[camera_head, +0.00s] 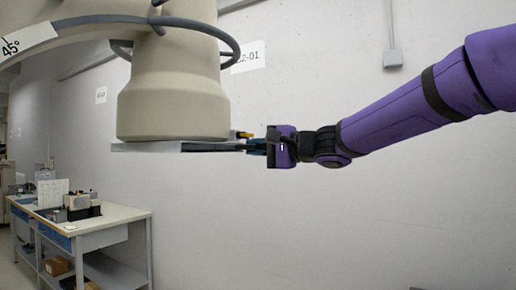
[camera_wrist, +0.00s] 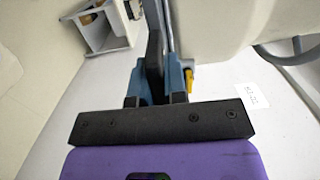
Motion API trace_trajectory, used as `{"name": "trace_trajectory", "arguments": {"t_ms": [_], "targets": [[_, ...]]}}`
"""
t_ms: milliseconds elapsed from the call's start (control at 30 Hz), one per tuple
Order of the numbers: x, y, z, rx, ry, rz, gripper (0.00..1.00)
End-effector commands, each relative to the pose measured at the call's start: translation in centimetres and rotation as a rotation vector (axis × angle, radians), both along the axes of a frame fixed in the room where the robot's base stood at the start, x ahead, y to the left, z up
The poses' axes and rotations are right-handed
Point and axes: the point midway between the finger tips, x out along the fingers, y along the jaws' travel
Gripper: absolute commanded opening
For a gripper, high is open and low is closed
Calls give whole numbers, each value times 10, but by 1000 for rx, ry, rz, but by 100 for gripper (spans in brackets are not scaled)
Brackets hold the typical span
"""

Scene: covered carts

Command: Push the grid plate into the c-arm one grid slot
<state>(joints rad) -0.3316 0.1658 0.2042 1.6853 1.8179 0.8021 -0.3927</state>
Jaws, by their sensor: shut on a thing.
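The c-arm one detector housing (camera_head: 172,108) is a large cream cylinder with a grey slab along its underside; it also shows in the wrist view (camera_wrist: 225,28). The grid plate (camera_head: 212,147) is a thin dark strip seen edge-on under the housing. In the wrist view the dark grid plate (camera_wrist: 154,55) runs away from my fingers, beside a grey edge. How deep it sits in the slot cannot be told. My gripper (camera_head: 256,146) is shut on its near end, to the right of the housing; its blue fingers show in the wrist view (camera_wrist: 160,84).
A yellow latch-like part (camera_head: 243,134) sits just above the plate by my fingers. A grey hoop (camera_head: 232,48) rings the upper housing. A workbench (camera_head: 110,220) with boxes stands at lower left. The space below my arm is clear, with a plain wall behind.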

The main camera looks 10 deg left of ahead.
Motion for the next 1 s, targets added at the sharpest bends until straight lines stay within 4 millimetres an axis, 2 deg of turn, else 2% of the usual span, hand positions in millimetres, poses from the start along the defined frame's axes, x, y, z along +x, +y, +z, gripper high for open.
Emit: {"name": "trace_trajectory", "arguments": {"t_ms": [1000], "targets": [[7,20,1,2,-1,1,0]]}}
